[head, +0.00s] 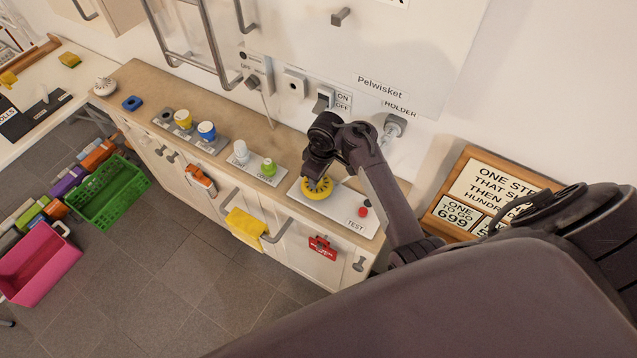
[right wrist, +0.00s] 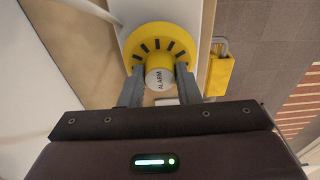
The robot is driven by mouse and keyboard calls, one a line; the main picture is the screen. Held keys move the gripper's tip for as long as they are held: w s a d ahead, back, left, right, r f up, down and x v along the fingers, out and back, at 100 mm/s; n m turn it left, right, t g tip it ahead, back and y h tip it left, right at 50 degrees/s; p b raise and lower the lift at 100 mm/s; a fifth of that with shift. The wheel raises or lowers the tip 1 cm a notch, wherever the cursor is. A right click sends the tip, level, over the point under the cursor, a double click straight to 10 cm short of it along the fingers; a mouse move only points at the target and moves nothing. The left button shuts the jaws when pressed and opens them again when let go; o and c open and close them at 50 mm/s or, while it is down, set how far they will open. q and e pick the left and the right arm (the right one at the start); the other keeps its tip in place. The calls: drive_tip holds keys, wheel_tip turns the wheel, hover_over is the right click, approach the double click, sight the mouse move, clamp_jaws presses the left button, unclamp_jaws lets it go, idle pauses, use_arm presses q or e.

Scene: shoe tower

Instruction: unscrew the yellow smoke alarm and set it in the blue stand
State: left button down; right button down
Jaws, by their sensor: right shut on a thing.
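The yellow smoke alarm (head: 326,192) is on a white panel (head: 345,205) on the wooden counter. It is round with dark slots, and a pale centre knob marked ALARM shows in the right wrist view (right wrist: 160,78). My right gripper (head: 318,183) comes down from above and is shut on that centre knob, one finger on each side. Whether the alarm is seated on the panel or slightly lifted cannot be told. The blue stand (head: 132,103), a small piece with a dark hole, sits empty at the counter's left end. My left gripper is not in view.
Between alarm and stand are a white and a green knob (head: 268,168) and a grey panel with yellow and blue caps (head: 206,130). A white slotted dome (head: 105,87) stands beside the blue stand. A red button (head: 363,211) is right of the alarm; wall switches (head: 323,98) are behind.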

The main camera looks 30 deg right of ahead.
drive_tip(key=shift+s+f, duration=0.1)
drive_tip(key=shift+f, duration=0.05)
drive_tip(key=c, duration=1)
unclamp_jaws()
drive_tip(key=shift+r+p, duration=0.85)
drive_tip(key=shift+r, duration=3)
drive_tip(key=shift+s+d+r, duration=0.1)
drive_tip(key=shift+r, duration=0.6)
drive_tip(key=shift+f, duration=0.1)
